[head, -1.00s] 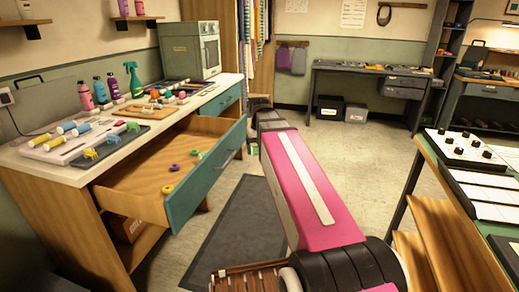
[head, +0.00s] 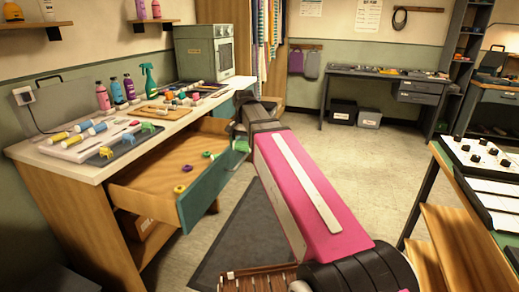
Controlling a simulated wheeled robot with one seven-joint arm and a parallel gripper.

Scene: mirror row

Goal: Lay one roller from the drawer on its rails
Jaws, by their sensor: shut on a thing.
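The drawer (head: 150,197) stands pulled out under the left counter, with a teal front. Several small ring-like pieces lie in it, including a yellow one (head: 180,189) and a green one (head: 206,154). My gripper (head: 240,138) is small and dark at the far end of my pink arm, beside the right end of the drawer front. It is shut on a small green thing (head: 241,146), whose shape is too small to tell. On the counter, a dark board (head: 122,147) carries yellow supports. A white board (head: 75,152) beside it holds yellow- and blue-ended rollers. I cannot tell which are the rails.
The counter (head: 170,128) also holds bottles, a green spray bottle (head: 149,83) and a wooden board with small parts. A grey oven (head: 208,52) stands at its back. A green-edged table (head: 470,200) is at the right.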

